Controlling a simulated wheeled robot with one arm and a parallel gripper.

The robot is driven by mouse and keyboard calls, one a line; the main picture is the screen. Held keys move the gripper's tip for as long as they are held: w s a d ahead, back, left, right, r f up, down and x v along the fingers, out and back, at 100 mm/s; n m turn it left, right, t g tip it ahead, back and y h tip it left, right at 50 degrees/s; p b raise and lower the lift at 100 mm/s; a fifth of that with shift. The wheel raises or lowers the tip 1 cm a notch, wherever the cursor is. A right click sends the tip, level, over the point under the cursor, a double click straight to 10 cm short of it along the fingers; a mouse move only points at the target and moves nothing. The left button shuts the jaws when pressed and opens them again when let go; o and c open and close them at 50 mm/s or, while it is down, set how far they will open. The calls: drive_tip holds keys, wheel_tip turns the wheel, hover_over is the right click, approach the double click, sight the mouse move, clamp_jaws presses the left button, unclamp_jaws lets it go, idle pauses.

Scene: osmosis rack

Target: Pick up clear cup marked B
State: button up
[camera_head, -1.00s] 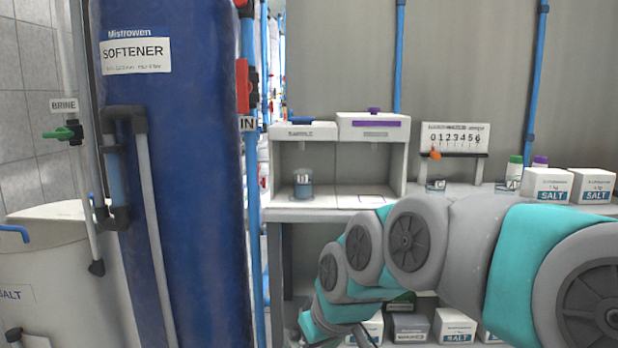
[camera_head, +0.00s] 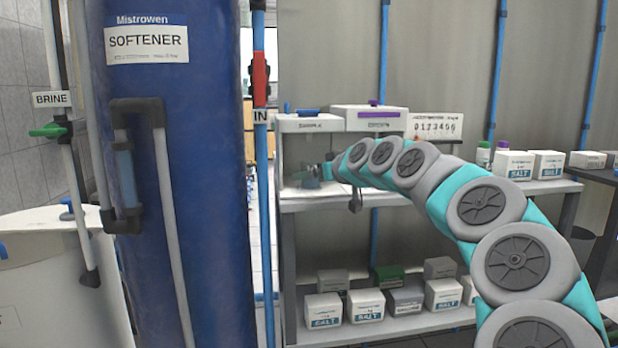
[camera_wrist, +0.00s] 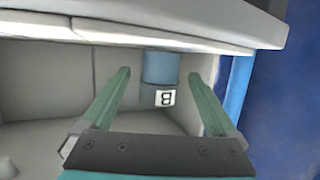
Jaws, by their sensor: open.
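The clear cup with blue content (camera_wrist: 160,68) and a white label marked B (camera_wrist: 165,98) shows in the wrist view, inside the bay of a white cabinet. My gripper (camera_wrist: 159,74) is open, with one green finger on either side of the cup in the picture. Gaps show on both sides, and I cannot tell whether the cup is fully between the tips. In the head view my gripper (camera_head: 322,172) reaches into the bay and mostly hides the cup.
The bay has a white cabinet top (camera_head: 308,123) close above and a pale shelf (camera_head: 335,198) below. The blue softener tank (camera_head: 180,230) and a blue pipe (camera_head: 264,200) stand to the left. Salt boxes (camera_head: 516,164) stand to the right, and several more below.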

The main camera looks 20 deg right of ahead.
drive_tip(key=shift+r+p+x, duration=0.2)
drive_tip(key=shift+p+x, duration=0.2)
drive_tip(key=shift+x, duration=2.1)
clamp_jaws()
drive_tip(key=shift+r, duration=0.15)
